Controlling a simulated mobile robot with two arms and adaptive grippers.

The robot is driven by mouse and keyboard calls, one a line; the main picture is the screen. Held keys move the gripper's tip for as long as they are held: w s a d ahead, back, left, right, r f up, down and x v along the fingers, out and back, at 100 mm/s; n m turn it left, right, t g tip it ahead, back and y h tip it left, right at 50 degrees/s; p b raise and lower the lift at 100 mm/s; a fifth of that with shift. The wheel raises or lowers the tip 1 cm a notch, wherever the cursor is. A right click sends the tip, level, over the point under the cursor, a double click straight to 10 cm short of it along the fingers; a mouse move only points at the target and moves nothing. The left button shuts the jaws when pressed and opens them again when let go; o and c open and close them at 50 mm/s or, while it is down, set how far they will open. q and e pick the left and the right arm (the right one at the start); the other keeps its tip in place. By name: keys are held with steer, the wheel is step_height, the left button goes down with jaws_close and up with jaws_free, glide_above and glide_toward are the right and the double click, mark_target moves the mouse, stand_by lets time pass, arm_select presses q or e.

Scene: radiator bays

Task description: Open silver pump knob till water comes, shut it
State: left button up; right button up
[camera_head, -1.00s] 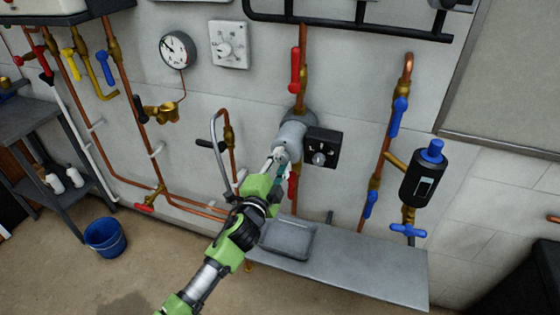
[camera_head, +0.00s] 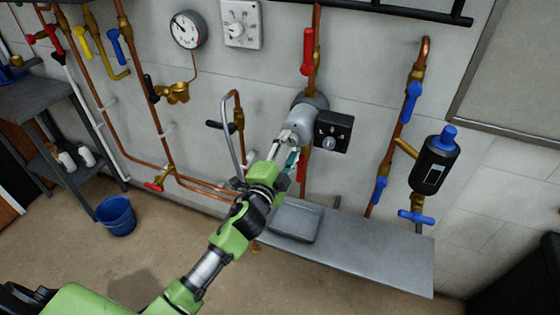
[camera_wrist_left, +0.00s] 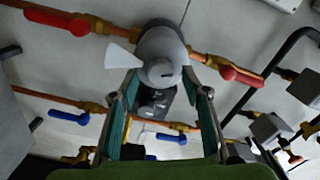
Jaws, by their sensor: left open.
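The grey pump (camera_head: 299,124) sits on the copper pipe at the wall, with a black box (camera_head: 334,131) at its right that carries a silver knob (camera_head: 329,144). In the left wrist view the pump (camera_wrist_left: 163,45) shows its round silver front end with a slot (camera_wrist_left: 162,72). A pale cone sticks out at its left. My left gripper (camera_head: 287,156) is open in front of the pump. In the wrist view its fingers (camera_wrist_left: 168,92) stand on both sides below the front end, with the black box and knob (camera_wrist_left: 152,104) seen between them. I cannot tell whether they touch. No water shows.
A grey shelf (camera_head: 370,252) with a shallow tray (camera_head: 296,221) lies below the pump. Red valve handles (camera_head: 308,52) are above and below it. A curved grey lever pipe (camera_head: 226,140) stands left, a black filter (camera_head: 434,165) right. A blue bucket (camera_head: 117,215) is on the floor.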

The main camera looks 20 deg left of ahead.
arm_select(q)
steer(key=s, duration=1)
steer(key=shift+a, duration=0.2)
steer(key=s+a+f+n+g, duration=0.1)
steer(key=s+f+n+g, duration=0.3)
steer(key=f, duration=1.4)
steer(key=s+a+f+n+g, duration=0.1)
steer(key=s+f+g, duration=0.45)
steer(key=f, duration=1.25)
steer(key=s+f+n+g, duration=0.4)
steer(key=s+f, duration=1.3)
steer(key=s, duration=0.3)
steer(key=s+f+n+g, duration=0.1)
steer(key=s+f, duration=0.2)
steer(key=s, duration=0.6)
steer(key=s+a+f+n+g, duration=0.1)
steer(key=s+f+g, duration=0.1)
steer(key=s, duration=0.7)
steer(key=shift+s+f+n+y, duration=0.3)
steer(key=shift+s+f, duration=0.05)
steer(key=shift+f, duration=0.15)
steer(key=shift+g, duration=0.25)
